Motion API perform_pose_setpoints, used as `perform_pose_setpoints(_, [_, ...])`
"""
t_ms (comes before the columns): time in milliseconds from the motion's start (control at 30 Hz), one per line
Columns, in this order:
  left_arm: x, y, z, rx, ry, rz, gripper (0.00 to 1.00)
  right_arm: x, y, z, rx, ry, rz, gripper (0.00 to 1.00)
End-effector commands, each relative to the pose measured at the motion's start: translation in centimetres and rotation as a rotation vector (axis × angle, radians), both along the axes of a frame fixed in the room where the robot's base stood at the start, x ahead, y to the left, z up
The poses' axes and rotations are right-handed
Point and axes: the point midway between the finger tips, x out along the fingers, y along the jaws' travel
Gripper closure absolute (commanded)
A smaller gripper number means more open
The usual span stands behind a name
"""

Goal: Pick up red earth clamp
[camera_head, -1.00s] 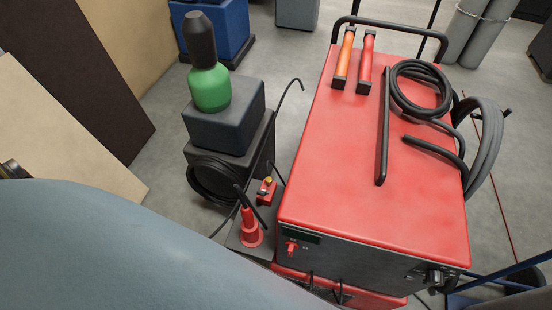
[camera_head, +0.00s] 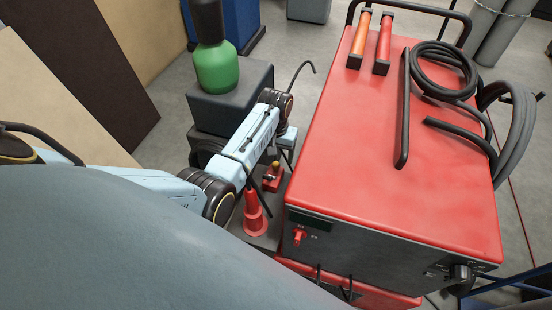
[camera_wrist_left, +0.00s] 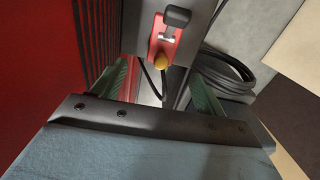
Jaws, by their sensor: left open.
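The red earth clamp (camera_head: 272,180) is a small red block with a brass-yellow knob. It sits on a grey ledge at the left side of the red machine, partly hidden by my left arm. In the left wrist view the clamp (camera_wrist_left: 163,44) shows a black handle and its yellow knob at top centre. My left gripper (camera_head: 284,150) hangs just behind the clamp in the head view, its fingers mostly hidden there. In the wrist view the greenish fingers of the gripper (camera_wrist_left: 163,85) are spread apart and empty, with the clamp ahead of them. My right gripper is out of view.
The red machine (camera_head: 390,170) stands close to the right of the arm. A red cone-shaped holder (camera_head: 255,215) stands in front of the clamp. A green bottle (camera_head: 216,68) stands on a dark box behind. Coiled black cable (camera_wrist_left: 228,72) lies near the gripper.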

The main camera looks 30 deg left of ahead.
Motion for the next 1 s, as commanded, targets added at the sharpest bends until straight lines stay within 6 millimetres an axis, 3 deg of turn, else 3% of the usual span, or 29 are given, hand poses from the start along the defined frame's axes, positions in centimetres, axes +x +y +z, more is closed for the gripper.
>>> perform_pose_setpoints(100, [-0.1, 0.0, -2.8, 0.0, 0.004, -0.002, 0.27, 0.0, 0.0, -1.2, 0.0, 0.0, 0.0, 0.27])
perform_pose_setpoints(233, [0.0, 0.0, -5.0, 0.001, 0.002, -0.003, 0.27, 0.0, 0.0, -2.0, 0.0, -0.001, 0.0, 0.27])
perform_pose_setpoints(467, [-0.1, 0.1, -6.6, 0.003, 0.002, -0.004, 0.27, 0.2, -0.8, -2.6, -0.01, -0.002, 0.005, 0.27])
perform_pose_setpoints(800, [-0.6, 0.4, -11.1, 0.002, 0.004, -0.005, 0.27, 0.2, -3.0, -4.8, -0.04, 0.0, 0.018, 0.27])
perform_pose_setpoints(1000, [-0.5, 0.4, -11.3, 0.002, 0.0, -0.005, 0.27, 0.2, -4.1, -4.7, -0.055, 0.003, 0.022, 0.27])
